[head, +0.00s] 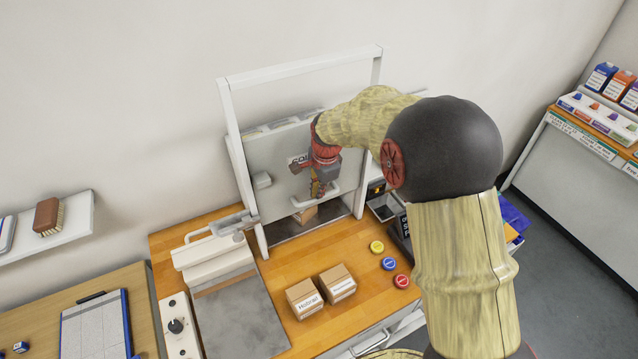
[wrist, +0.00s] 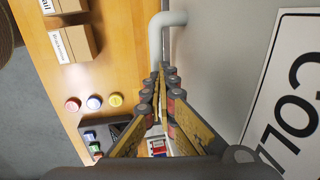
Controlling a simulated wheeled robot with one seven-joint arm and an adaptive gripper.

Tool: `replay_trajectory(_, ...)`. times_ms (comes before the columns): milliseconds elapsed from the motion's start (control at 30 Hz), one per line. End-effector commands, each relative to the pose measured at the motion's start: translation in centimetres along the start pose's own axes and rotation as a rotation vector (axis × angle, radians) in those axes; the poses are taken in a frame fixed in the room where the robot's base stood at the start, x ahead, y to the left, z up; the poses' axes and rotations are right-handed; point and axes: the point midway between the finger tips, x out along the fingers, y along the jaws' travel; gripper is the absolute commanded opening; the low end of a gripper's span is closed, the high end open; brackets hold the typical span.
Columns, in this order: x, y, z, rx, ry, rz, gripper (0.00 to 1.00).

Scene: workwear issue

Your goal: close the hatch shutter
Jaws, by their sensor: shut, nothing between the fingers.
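The hatch shutter (head: 275,175) is a pale grey panel in a white upright frame on the wooden counter. It is partly lowered, with an open gap below its bottom edge, where a small cardboard box (head: 305,215) partly shows. A white bar handle (head: 333,193) sits low on the panel; it also shows in the wrist view (wrist: 166,28). My gripper (head: 319,190) is shut and empty in front of the panel at the handle. In the wrist view its fingertips (wrist: 160,72) overlap the handle's end; I cannot tell whether they touch. A sign reading "COLL" (wrist: 290,100) is partly hidden.
Two labelled cardboard boxes (head: 321,291) and yellow, blue and red round buttons (head: 389,263) are on the counter in front of the hatch. A grey mat (head: 240,315) and a white device (head: 212,252) are at left.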

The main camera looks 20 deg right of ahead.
Motion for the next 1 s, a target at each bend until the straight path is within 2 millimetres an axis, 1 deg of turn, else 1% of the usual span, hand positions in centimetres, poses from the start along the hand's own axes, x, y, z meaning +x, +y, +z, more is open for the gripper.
replay_trajectory(33, 2.6, 0.6, 0.0, 0.000, -0.001, 0.005, 0.00)
replay_trajectory(200, 8.0, 1.6, 0.0, 0.000, -0.001, 0.005, 0.00)
replay_trajectory(400, 13.0, 2.6, 0.0, 0.000, -0.001, 0.004, 0.00)
replay_trajectory(500, 14.7, 2.9, 0.0, 0.000, -0.001, 0.003, 0.00)
replay_trajectory(600, 16.0, 3.1, 0.0, 0.000, -0.001, 0.002, 0.00)
replay_trajectory(700, 16.9, 3.2, 0.0, 0.000, -0.001, 0.001, 0.00)
replay_trajectory(833, 17.3, 3.3, 0.0, 0.000, 0.000, 0.000, 0.00)
replay_trajectory(1000, 17.4, 3.3, 0.0, 0.000, 0.000, 0.001, 0.00)
